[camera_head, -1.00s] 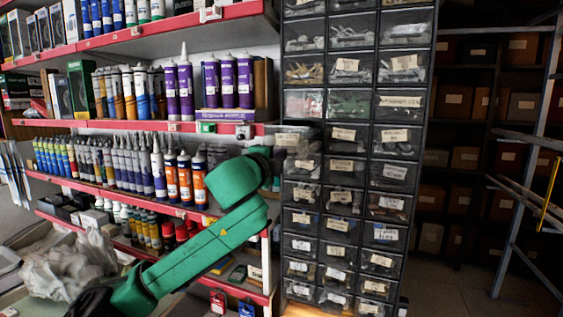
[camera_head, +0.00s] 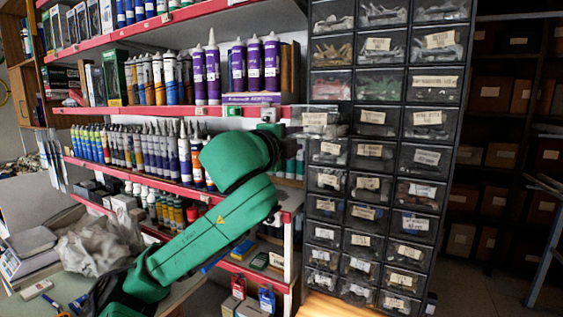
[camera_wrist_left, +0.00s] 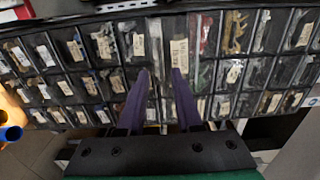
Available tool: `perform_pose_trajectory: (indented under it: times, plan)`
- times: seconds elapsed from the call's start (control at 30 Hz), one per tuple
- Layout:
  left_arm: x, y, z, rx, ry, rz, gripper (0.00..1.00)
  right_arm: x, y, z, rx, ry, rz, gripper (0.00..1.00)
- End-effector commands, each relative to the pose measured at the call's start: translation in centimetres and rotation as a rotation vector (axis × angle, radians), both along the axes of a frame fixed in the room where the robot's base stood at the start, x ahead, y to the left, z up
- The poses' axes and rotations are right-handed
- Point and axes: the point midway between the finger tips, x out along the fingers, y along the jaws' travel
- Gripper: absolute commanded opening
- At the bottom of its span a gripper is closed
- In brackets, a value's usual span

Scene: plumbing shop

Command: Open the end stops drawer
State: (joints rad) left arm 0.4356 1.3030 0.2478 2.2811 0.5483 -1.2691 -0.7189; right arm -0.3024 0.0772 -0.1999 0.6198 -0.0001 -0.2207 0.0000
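A tall black cabinet (camera_head: 408,88) of small clear-fronted drawers stands right of the shelves. No label is readable enough to pick out the end stops drawer. One left-column drawer (camera_head: 320,121) looks paler than its neighbours and may stand out slightly. My left gripper (camera_wrist_left: 160,72) shows in the left wrist view with two purple fingers apart, pointing at the drawer fronts. A pale drawer front (camera_wrist_left: 154,58) lies between the fingertips; I see no grip on it, and contact is unclear. My right gripper is not in view.
Red-edged shelves (camera_head: 190,110) with tubes and bottles stand close to the left arm. A bench with a crumpled plastic bag (camera_head: 95,245) is at lower left.

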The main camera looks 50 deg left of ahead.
Motion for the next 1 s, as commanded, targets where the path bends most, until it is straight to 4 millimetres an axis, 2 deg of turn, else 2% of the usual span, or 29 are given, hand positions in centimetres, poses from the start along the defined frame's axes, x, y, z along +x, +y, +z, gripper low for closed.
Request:
perform_pose_trajectory:
  times: [0.03,0.07,0.2,0.3,0.43,1.0]
  plan:
    - [-1.5,-0.6,-0.7,0.003,-0.008,-0.002,0.34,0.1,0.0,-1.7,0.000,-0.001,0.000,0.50]
    - [-2.4,-0.9,-0.8,0.003,-0.006,-0.003,0.34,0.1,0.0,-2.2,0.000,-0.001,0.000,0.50]
    - [-5.7,-2.0,-0.3,0.003,-0.005,-0.001,0.34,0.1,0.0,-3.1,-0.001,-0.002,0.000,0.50]
    - [-7.0,-2.4,-0.1,0.002,-0.002,0.000,0.34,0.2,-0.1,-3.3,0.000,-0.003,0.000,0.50]
    - [-7.5,-2.6,0.0,0.001,-0.001,0.001,0.34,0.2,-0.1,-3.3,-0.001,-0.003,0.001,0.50]
    - [-7.4,-2.6,0.1,0.000,0.000,0.000,0.34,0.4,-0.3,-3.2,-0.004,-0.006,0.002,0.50]
